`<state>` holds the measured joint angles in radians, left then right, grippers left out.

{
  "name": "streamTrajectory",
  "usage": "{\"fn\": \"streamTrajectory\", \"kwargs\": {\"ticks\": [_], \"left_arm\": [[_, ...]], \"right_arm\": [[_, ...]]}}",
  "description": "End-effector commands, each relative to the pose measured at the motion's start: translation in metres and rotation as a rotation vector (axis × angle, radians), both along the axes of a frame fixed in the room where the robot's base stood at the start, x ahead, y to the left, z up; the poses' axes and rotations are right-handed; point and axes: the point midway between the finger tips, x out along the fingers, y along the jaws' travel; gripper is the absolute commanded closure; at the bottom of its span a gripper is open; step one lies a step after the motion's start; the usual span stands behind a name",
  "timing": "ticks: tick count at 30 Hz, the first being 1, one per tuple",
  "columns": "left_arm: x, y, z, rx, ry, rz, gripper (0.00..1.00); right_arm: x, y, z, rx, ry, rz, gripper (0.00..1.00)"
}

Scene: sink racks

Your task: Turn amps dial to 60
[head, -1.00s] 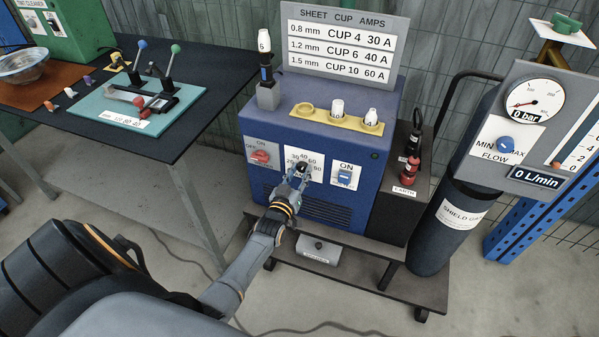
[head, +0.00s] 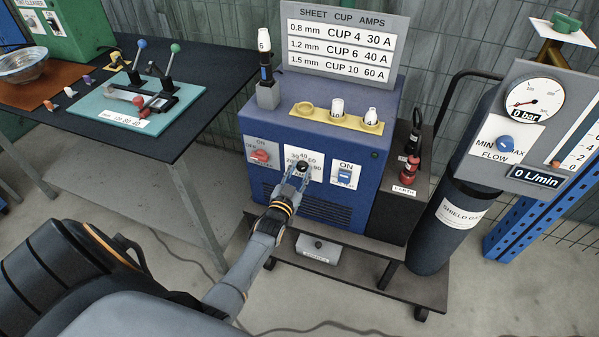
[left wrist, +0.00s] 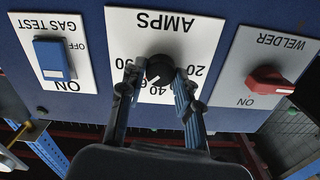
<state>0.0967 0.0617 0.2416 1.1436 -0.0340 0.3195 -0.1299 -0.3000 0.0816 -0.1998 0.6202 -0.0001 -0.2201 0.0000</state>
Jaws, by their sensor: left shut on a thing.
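The amps dial (head: 302,167) is a black knob on a white plate with numbers, on the front of the blue welder (head: 310,130). In the left wrist view the dial (left wrist: 159,70) appears upside down, with a short white mark on its lower-left part toward the 40 and 60 side. The exact reading is unclear because my fingers cover some numbers. My left gripper (head: 298,180) is shut on the dial, one finger on each side of it. The two fingers also show in the left wrist view (left wrist: 158,82). My right gripper is not in view.
A red welder switch (head: 260,157) is left of the dial and a blue gas test switch (head: 345,175) is right. A sign (head: 343,45) above lists cups and amps. A gas cylinder (head: 450,225) stands right. A dark table (head: 200,110) is at left.

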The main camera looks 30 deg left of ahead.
Motion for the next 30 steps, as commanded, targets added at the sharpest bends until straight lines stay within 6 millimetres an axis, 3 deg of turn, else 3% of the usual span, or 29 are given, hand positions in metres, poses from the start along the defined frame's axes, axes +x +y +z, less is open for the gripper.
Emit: {"fn": "streamTrajectory", "kwargs": {"ticks": [5,6,9,20,23,30], "left_arm": [[-0.001,0.000,-0.002,-0.002,0.004,0.000,0.98],[-0.001,0.000,-0.002,-0.003,0.004,0.000,0.61],[-0.001,0.000,-0.002,-0.003,0.004,0.000,0.44],[-0.005,-0.001,-0.001,-0.002,0.002,-0.001,0.44],[-0.017,-0.004,-0.002,-0.003,0.003,0.000,0.44],[-0.066,-0.016,-0.002,-0.003,0.004,0.000,0.44]], "right_arm": [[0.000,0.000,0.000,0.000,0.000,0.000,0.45],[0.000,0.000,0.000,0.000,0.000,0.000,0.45],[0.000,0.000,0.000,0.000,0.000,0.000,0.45],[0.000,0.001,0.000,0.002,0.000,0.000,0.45],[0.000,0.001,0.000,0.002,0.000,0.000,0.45],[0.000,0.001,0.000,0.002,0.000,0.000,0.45]]}}
